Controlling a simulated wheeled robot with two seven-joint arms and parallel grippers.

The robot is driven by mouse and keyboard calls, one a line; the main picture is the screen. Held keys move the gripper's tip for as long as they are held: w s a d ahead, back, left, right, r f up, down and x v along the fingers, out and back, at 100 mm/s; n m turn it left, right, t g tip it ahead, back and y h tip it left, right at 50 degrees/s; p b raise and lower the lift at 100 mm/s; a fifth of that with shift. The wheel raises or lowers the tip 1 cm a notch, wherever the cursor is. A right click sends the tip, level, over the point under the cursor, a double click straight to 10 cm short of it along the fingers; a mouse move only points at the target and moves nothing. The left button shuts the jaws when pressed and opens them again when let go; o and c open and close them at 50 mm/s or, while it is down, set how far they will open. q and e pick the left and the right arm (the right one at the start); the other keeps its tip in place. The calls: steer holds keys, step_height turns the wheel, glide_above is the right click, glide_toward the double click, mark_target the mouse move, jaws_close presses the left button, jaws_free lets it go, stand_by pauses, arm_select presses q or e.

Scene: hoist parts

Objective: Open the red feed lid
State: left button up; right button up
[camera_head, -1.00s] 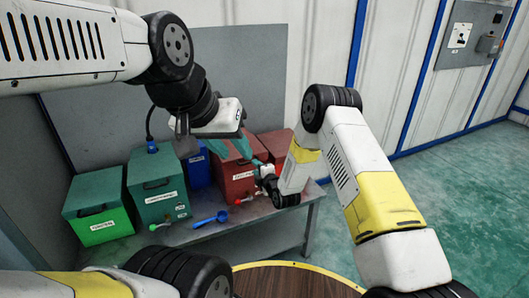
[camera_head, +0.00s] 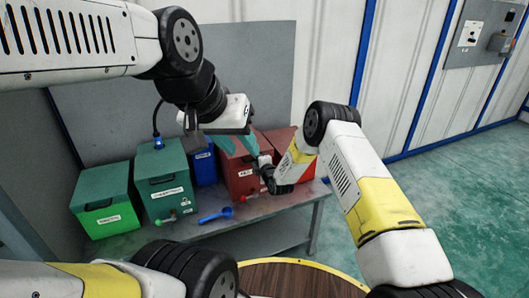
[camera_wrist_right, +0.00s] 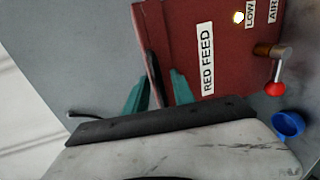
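The red feed bin (camera_head: 238,178) stands on the bench, its lid (camera_wrist_right: 143,50) apparently shut. In the head view my left gripper and my right arm hide much of it. The right wrist view shows the bin front with its RED FEED label (camera_wrist_right: 207,60), turned sideways. My right gripper (camera_wrist_right: 158,95) is open and empty. Its two teal fingers lie either side of a dark handle (camera_wrist_right: 153,72) at the lid's front; I cannot tell whether they touch it. My left gripper (camera_head: 237,142) hangs in front of the bin in the head view, its teal fingers apparently apart.
A green bin (camera_head: 103,205), a teal bin (camera_head: 162,187) and a blue bin (camera_head: 204,166) stand to the left; another red bin (camera_head: 302,172) stands right. A red-knobbed valve (camera_wrist_right: 276,87) and a blue scoop (camera_wrist_right: 288,124) are near the bin's foot.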

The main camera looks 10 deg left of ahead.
jaws_close()
stand_by(1.2)
